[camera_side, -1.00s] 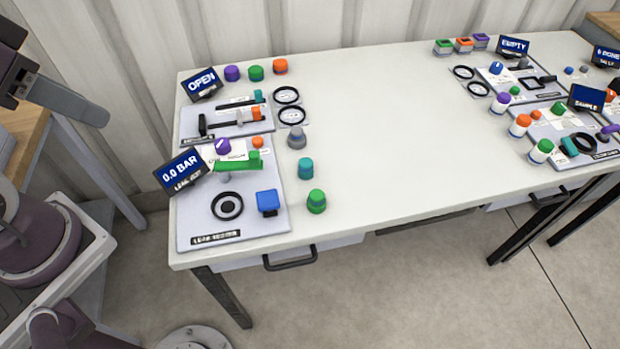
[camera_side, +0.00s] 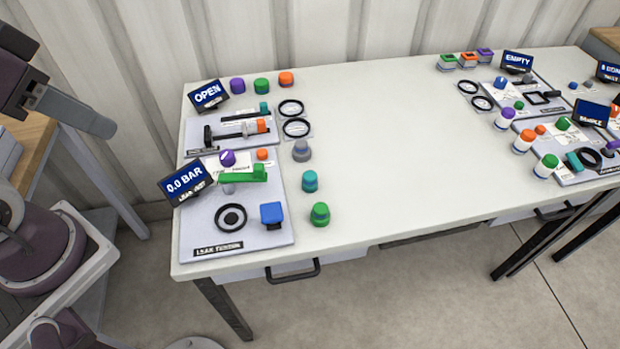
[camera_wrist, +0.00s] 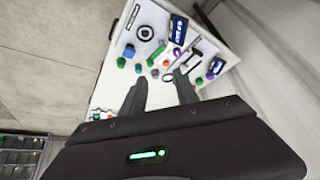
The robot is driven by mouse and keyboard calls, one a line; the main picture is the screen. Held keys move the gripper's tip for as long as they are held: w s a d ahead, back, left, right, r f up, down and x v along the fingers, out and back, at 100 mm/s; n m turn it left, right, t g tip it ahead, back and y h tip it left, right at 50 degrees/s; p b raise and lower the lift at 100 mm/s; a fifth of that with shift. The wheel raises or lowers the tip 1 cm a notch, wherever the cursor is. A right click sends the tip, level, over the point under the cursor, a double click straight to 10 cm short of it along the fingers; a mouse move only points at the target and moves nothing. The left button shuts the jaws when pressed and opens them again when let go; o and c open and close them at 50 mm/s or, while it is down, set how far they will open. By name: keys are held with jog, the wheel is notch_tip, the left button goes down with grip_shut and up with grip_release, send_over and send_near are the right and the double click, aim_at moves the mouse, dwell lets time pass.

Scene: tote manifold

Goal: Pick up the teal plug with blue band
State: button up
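The teal plug (camera_side: 309,181) stands upright on the white table, just right of the leak tester board. Its blue band is too small to make out clearly. A green plug (camera_side: 320,214) stands in front of it and a grey one (camera_side: 301,151) behind it. In the wrist view the teal plug (camera_wrist: 138,68) shows small, just beyond the left fingertip. My gripper (camera_wrist: 160,77) is open, with its two dark fingers apart and nothing between them. It is some way from the plug. I cannot make out the gripper in the side view.
The leak tester board (camera_side: 205,245) carries a green clamp (camera_side: 243,174), a black ring and a blue block (camera_side: 272,213). Its screen (camera_side: 186,181) reads 0.0 BAR. Another board (camera_side: 195,140) and screen (camera_side: 208,95), reading OPEN, stand behind. The table's middle (camera_side: 390,150) is clear.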

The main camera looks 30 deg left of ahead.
jog(key=o, duration=0.4)
jog(key=n+g+h, duration=0.8)
jog(key=n+h, duration=0.2)
jog(key=n, duration=0.2)
send_over(306, 172)
jog(key=s+a, duration=0.3)
jog(key=a, duration=0.3)
notch_tip(306, 172, down, 18)
jog(key=r, duration=0.1)
jog(key=w+f+n+h, duration=0.1)
jog(key=f, duration=0.3)
jog(key=w+f+n+t+h, duration=0.1)
jog(key=f+n, duration=0.1)
jog(key=f, duration=0.2)
jog(key=w+f+n+h, duration=0.1)
jog(key=f+n, duration=0.1)
jog(key=f, duration=0.2)
jog(key=shift+w+d+f, duration=0.25)
jog(key=shift+w+f, duration=0.1)
jog(key=shift+f, duration=0.05)
jog(key=x, duration=0.7)
jog(key=shift+s+d+r, duration=0.1)
jog(key=shift+d+r, duration=0.1)
jog(key=shift+r, duration=0.15)
